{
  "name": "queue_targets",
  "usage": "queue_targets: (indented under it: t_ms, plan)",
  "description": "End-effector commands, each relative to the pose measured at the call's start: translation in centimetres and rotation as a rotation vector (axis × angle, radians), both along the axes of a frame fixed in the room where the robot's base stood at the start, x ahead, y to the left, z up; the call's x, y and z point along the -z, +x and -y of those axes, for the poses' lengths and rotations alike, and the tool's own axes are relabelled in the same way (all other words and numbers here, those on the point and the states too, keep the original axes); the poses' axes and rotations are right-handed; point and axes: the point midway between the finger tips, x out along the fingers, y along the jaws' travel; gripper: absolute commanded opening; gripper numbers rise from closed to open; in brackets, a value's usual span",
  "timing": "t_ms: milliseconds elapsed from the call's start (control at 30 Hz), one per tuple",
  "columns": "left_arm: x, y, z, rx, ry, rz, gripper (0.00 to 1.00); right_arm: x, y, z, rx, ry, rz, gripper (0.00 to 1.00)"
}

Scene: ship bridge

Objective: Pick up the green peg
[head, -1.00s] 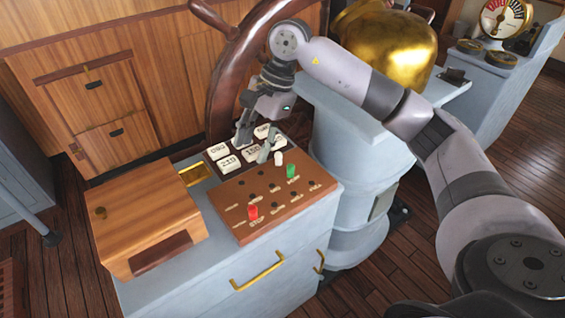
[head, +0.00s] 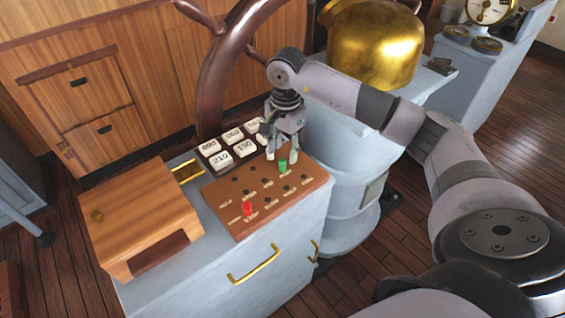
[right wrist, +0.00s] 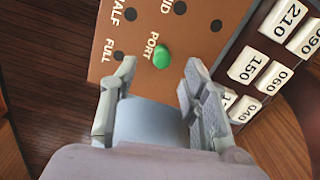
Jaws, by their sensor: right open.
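The green peg (head: 282,166) stands in the brown board (head: 228,192) on the light blue cabinet. In the right wrist view the green peg (right wrist: 162,56) stands beside the printed word PORT. My right gripper (head: 282,157) points down over the green peg, open and empty. In the right wrist view its two fingertips (right wrist: 160,64) lie on either side of the peg, with space on both sides. Whether the tips are down to the peg's height I cannot tell. My left gripper is in no view.
A red peg (head: 247,208) stands near the board's front left corner. White numbered tiles (head: 221,159) lie in a dark tray behind the board. A wooden box (head: 140,205) is to the left. A ship's wheel (head: 212,90) and a gold dome (head: 375,45) rise behind.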

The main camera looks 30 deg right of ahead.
Motion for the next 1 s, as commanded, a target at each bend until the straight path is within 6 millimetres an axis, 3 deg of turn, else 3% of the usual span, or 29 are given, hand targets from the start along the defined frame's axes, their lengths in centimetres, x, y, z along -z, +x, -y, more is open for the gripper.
queue_targets:
  t_ms: [167,300,433,700,1000]
  plan:
    - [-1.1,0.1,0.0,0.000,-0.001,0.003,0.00,1.2,0.0,-0.1,0.002,0.001,-0.005,0.42]
    - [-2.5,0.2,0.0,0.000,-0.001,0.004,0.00,3.3,0.2,-0.1,0.001,0.002,-0.007,0.42]
    - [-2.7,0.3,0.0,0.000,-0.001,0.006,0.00,5.0,0.4,-0.1,0.001,0.002,-0.002,0.42]
    - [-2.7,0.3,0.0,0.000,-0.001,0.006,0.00,5.5,0.4,0.0,0.000,0.001,0.001,0.42]
    - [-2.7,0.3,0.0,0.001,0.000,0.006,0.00,5.5,0.4,0.0,0.001,0.001,0.001,0.23]
